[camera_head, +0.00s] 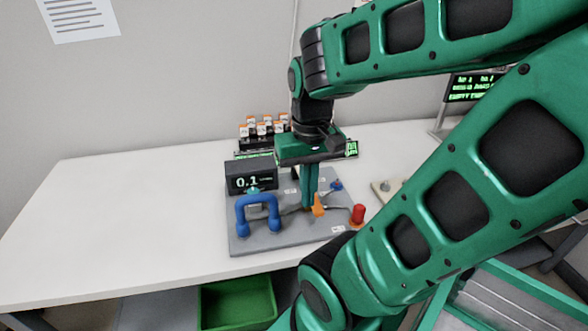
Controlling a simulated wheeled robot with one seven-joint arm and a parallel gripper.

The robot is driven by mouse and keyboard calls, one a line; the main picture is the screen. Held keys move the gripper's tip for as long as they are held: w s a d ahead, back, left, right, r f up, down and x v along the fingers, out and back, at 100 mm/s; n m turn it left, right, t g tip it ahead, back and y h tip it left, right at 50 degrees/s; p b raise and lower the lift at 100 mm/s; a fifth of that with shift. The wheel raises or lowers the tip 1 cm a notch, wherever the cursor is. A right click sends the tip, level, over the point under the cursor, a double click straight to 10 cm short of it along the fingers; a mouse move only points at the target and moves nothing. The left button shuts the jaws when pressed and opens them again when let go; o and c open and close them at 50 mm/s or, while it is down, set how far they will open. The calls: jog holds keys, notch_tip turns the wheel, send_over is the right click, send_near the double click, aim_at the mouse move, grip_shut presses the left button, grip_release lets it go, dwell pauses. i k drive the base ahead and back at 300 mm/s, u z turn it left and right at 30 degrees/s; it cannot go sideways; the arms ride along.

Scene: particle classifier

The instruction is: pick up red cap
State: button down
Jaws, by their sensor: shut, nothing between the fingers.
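A small red cap (358,213) stands at the right edge of the grey base plate (290,244), with an orange part at its foot. It is partly close to my green arm in the picture, but its red top shows. My gripper (309,206) points down over the plate, to the left of the red cap and apart from it. Its two green fingers are together and hold nothing. An orange cone-shaped part (319,206) is right beside the fingertips; I cannot tell whether they touch.
On the plate stand a blue arch-shaped handle (258,212) and a dark display (250,178) reading 0.1. A rack of several orange-and-white vials (264,128) is behind. The table's left side (130,210) is clear. A green bin (238,304) sits below.

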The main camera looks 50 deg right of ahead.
aim_at(359, 209)
jog(key=z, duration=1.1)
jog(key=k, duration=0.5)
jog(key=z, duration=1.3)
jog(key=i, duration=0.2)
jog(key=u, duration=0.2)
